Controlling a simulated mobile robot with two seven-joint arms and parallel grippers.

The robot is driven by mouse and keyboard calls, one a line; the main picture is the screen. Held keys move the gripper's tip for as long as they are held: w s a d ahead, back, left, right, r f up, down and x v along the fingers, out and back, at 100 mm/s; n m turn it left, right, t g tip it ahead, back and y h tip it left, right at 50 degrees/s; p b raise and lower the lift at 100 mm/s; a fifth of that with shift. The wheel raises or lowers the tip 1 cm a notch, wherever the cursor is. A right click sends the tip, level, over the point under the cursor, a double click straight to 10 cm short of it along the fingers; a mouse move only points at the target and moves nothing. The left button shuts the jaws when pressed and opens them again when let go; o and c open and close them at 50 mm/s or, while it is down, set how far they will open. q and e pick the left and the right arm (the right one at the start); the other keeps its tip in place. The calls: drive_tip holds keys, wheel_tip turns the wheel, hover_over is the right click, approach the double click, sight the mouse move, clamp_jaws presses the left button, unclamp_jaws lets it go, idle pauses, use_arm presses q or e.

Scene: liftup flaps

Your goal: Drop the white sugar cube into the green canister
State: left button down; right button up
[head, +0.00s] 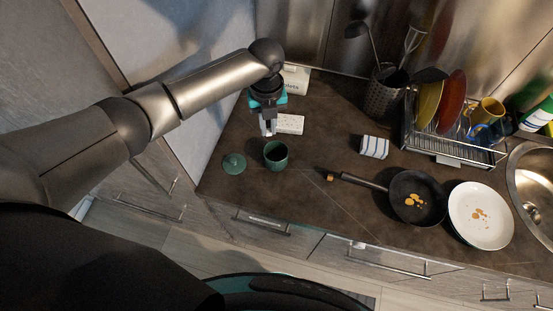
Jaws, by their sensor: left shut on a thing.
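The green canister (276,156) stands open on the dark countertop, with its dark inside showing. My left gripper (268,127) points down just behind the canister and slightly to its left. It is shut on a small white thing, seemingly the sugar cube, mostly hidden between the fingers. A white speckled block or tray (291,124) lies just right of the fingers; its details are too small to tell. A round green lid (234,163) lies flat to the left of the canister. My right gripper is out of view.
A white box (293,82) stands behind my left gripper. A striped block (375,147), a frying pan (413,212) and a white plate (481,228) stand to the right. A dish rack (470,148) and utensil holder (383,100) are at the back. The counter right of the canister is free.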

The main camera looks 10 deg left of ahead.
sight(268, 131)
use_arm(q)
drive_tip(key=shift+f+b, duration=1.3)
drive_tip(key=shift+f, duration=0.35)
drive_tip(key=c, duration=0.8)
unclamp_jaws()
drive_tip(key=shift+r, duration=0.1)
drive_tip(key=shift+r+p, duration=0.5)
drive_tip(key=shift+p, duration=0.1)
wheel_tip(268, 131, up, 7)
drive_tip(key=p, duration=0.5)
drive_tip(key=shift+f+p, duration=0.15)
drive_tip(key=shift+p, duration=0.15)
drive_tip(key=shift+r+b, duration=0.3)
drive_tip(key=shift+r, duration=1.8)
drive_tip(key=shift+d, duration=0.1)
